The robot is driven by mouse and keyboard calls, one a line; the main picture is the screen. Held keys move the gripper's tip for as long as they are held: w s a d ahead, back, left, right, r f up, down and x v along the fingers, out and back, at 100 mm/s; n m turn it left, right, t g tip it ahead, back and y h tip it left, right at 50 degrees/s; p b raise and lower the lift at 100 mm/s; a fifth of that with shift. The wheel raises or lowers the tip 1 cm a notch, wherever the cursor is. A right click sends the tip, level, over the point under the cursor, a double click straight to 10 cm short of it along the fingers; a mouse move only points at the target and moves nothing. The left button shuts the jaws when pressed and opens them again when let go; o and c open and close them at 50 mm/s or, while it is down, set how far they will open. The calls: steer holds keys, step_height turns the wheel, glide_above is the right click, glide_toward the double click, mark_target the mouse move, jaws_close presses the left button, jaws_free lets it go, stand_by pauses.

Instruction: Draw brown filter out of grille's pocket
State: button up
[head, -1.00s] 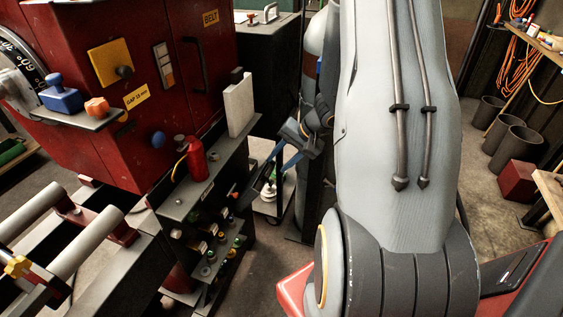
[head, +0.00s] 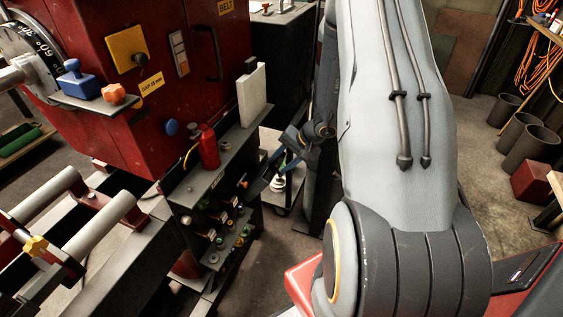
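I cannot make out a brown filter or a grille with a pocket in the head view. My gripper (head: 262,176) is small in the picture, beyond my large grey arm, beside the right side of the dark shelf rack (head: 232,212). Its dark blue-grey fingers point down and left and look spread apart, with nothing seen between them. A pale upright panel (head: 251,95) stands at the rack's far end, above and left of my gripper.
A red machine cabinet (head: 150,110) fills the upper left. A red bottle (head: 208,147) stands on the rack's top. Pale rollers (head: 105,220) lie at lower left. Several dark bins (head: 533,146) stand at right. Floor (head: 285,258) shows between rack and arm.

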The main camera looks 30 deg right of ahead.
steer(key=shift+c, duration=0.4)
jaws_close()
steer(key=shift+r, duration=0.1)
steer(key=p+v, duration=0.8)
steer(key=v, duration=1)
steer(key=shift+p, duration=0.3)
stand_by(1.6)
steer(key=shift+w, duration=0.1)
